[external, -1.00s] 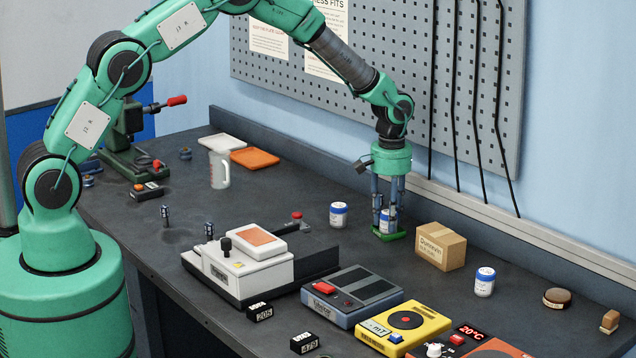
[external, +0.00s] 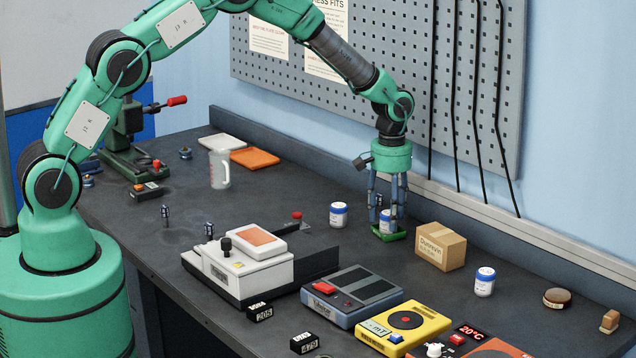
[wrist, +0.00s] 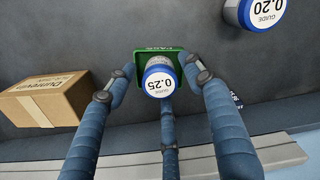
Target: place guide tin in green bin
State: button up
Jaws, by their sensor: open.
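A white guide tin with a blue rim, marked 0.25 (wrist: 159,79), stands in the small green bin (wrist: 141,58) in the wrist view. In the external view this tin (external: 386,222) is partly hidden by my fingers, and the green bin (external: 390,236) shows below it on the bench. My gripper (external: 388,212) is directly above the bin, pointing down. Its fingers are spread around the tin, with visible gaps at the sides in the wrist view (wrist: 158,76).
Another guide tin, marked 0.20 (wrist: 258,10), stands apart, left of the bin in the external view (external: 338,214). A cardboard box (external: 440,247) stands close right of the bin, with a third tin (external: 484,282) beyond. Bench instruments (external: 350,297) fill the front.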

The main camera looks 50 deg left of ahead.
notch_tip(320, 180, up, 12)
jog(key=p, duration=0.1)
jog(key=shift+f, duration=0.25)
dwell(0.7)
notch_tip(320, 180, up, 16)
jog(key=m+t, duration=0.1)
send_over(388, 213)
jog(key=s+a, duration=0.5)
jog(key=s, duration=0.4)
jog(key=s+a+r+m+t, duration=0.2)
jog(key=s+a+r, duration=0.2)
jog(key=s+r, duration=0.7)
jog(key=s+a+m+t, duration=0.1)
jog(key=s+a, duration=0.2)
jog(key=s, duration=1.2)
jog(key=s+a+r+m+t, duration=0.1)
jog(key=s+a+m, duration=0.1)
jog(key=s, duration=1.3)
jog(key=shift+s+a+r+t, duration=0.25)
jog(key=shift+s+a+t, duration=0.1)
jog(key=shift+a, duration=0.15)
